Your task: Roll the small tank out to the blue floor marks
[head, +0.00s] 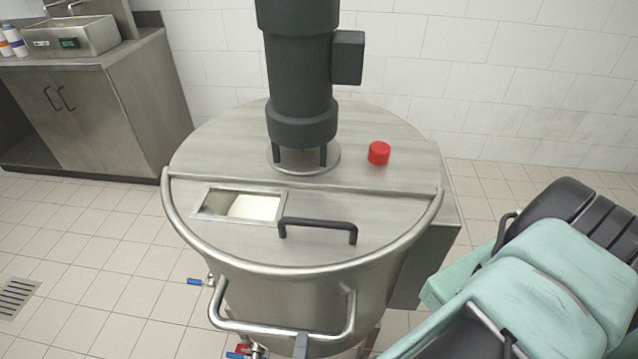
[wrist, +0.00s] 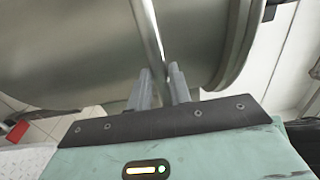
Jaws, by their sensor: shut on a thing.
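The small tank (head: 290,285) is a round steel vessel with a hinged lid, a dark motor (head: 302,70) on top and a red knob (head: 379,153). Its curved steel wall (wrist: 80,50) fills much of the wrist view. A bent tubular push handle (head: 275,329) sticks out of its near side. My gripper (wrist: 160,85) is shut on this handle, whose bar (wrist: 147,25) runs between the fingers. In the head view a grey fingertip (head: 301,345) shows at the handle's lower bar.
A steel sink cabinet (head: 110,105) stands at the back left. A white tiled wall (head: 490,80) is close behind the tank. Tiled floor is free at left, with a drain grate (head: 15,297).

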